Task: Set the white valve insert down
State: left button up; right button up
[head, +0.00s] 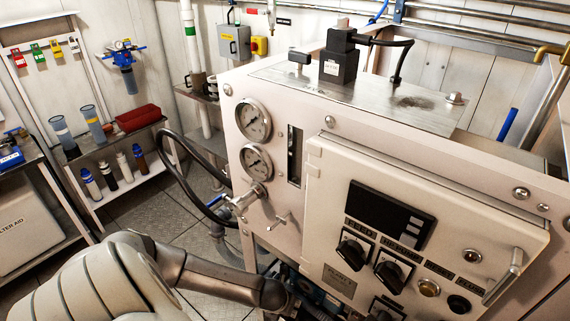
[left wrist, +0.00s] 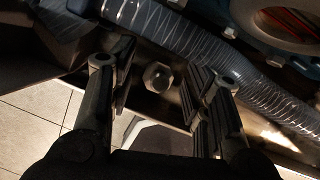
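I cannot make out a white valve insert in either view. My left arm reaches in from the bottom left of the head view to the low front of the white machine (head: 285,215); its gripper is mostly hidden in the dark there. In the left wrist view my left gripper (left wrist: 162,88) is open, its two dark fingers apart, with no object seen held between them. A metal hex fitting (left wrist: 158,77) shows beyond the gap. My right gripper is in neither view.
A clear ribbed hose (left wrist: 170,25) crosses the left wrist view close beyond the fingers. The machine's control box (head: 455,235) juts out on the right. A shelf (head: 125,190) with several bottles and a red case (head: 138,117) stands at the left. Tiled floor lies between.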

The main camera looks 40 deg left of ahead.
pick_arm(q)
jog(key=shift+r, duration=0.2)
jog(key=v, duration=1.1)
jog(key=shift+s+r, duration=0.3)
jog(key=shift+r, duration=0.05)
jog(key=shift+d, duration=0.1)
